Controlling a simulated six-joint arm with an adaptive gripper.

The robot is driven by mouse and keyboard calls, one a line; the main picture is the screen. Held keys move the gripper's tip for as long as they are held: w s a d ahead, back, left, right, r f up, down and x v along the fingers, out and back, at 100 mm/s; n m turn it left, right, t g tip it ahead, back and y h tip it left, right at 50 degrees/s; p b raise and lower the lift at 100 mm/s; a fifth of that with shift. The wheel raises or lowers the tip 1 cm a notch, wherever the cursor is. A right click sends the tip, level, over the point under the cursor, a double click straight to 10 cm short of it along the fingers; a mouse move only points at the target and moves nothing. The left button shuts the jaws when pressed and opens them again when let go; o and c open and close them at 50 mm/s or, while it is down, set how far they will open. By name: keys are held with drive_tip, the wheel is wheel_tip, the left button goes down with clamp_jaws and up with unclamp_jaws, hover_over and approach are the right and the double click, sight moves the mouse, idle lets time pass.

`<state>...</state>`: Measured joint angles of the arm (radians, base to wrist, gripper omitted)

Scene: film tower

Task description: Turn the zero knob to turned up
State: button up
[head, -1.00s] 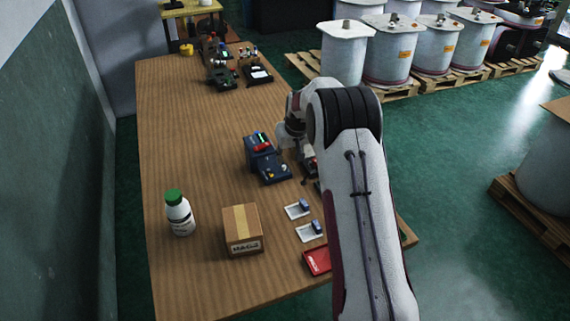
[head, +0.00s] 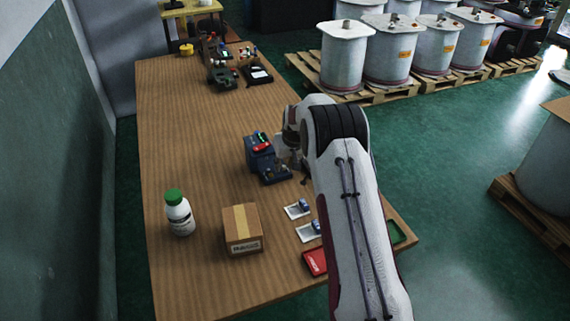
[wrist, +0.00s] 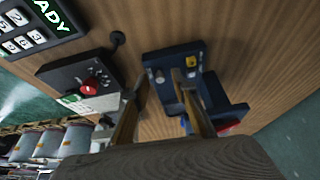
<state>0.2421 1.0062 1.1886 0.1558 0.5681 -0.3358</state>
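The blue instrument (head: 258,146) stands on the wooden table with a lit red and green display and a low front panel with small controls. In the wrist view its dark blue panel (wrist: 205,52) carries a yellow button (wrist: 190,62) and small silver knobs, one of them (wrist: 159,76) in the gap between my fingertips. I cannot read which knob is the zero knob, nor its setting. My gripper (wrist: 158,86) is open, its fingers pointing at the panel. I cannot tell whether they touch a knob.
A grey box with a red knob (wrist: 90,86) and a keypad with a lit display (wrist: 45,15) lie beside the instrument. A carton (head: 242,230), a green-capped bottle (head: 180,213), white trays (head: 297,211) and a red tray (head: 315,262) stand nearer.

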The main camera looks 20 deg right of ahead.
clamp_jaws()
drive_tip(key=shift+m+h, duration=0.3)
drive_tip(key=shift+m, duration=0.5)
unclamp_jaws()
drive_tip(key=shift+a+r, duration=0.1)
drive_tip(key=v, duration=1.1)
drive_tip(key=shift+s+r, duration=0.2)
drive_tip(key=shift+r, duration=0.15)
drive_tip(key=shift+s, duration=0.1)
idle(0.6)
